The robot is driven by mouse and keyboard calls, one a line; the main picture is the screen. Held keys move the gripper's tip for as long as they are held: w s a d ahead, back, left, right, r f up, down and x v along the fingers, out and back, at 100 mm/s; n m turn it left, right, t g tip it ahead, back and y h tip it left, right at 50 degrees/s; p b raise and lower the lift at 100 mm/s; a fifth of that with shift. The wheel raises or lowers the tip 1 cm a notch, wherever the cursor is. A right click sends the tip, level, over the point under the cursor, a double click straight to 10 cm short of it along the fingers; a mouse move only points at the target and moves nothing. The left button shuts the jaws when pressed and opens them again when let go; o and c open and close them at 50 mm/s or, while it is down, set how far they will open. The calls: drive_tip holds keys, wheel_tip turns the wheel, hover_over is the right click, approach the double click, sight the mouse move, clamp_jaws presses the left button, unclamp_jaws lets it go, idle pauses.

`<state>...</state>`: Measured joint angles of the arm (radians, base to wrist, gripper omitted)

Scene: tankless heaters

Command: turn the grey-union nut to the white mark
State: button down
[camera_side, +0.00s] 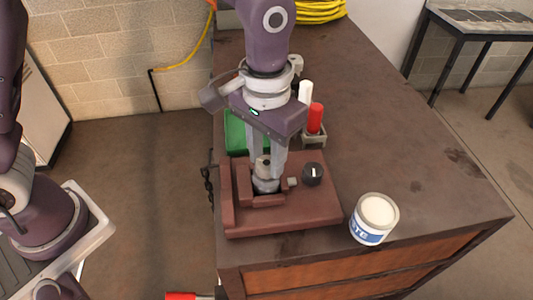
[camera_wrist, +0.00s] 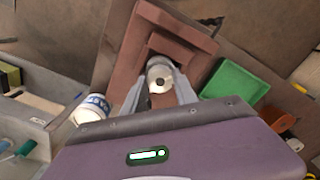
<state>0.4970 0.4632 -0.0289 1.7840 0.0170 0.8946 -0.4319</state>
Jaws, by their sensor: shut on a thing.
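The grey-union nut (camera_side: 265,186) sits on a reddish-brown fixture (camera_side: 285,218) near the bench's front edge. My gripper (camera_side: 266,177) points down and is shut on the nut, one finger on each side. The fingers hide the nut's sides. A black knob (camera_side: 312,174) with a white line stands on the fixture right of the nut. I cannot make out a white mark beside the nut.
A white can with a blue label (camera_side: 374,218) stands right of the fixture. Behind are a green tray (camera_side: 236,132) and a small holder (camera_side: 315,140) with a red and a white marker. A yellow cable (camera_side: 318,10) lies at the back. The bench's right side is clear.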

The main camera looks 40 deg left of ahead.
sight(267, 163)
drive_tip(key=shift+m, duration=1.7)
drive_tip(key=c, duration=1)
unclamp_jaws()
drive_tip(key=shift+o, duration=0.2)
drive_tip(key=shift+r, duration=0.15)
wheel_tip(267, 163, up, 7)
drive_tip(key=shift+f, duration=0.1)
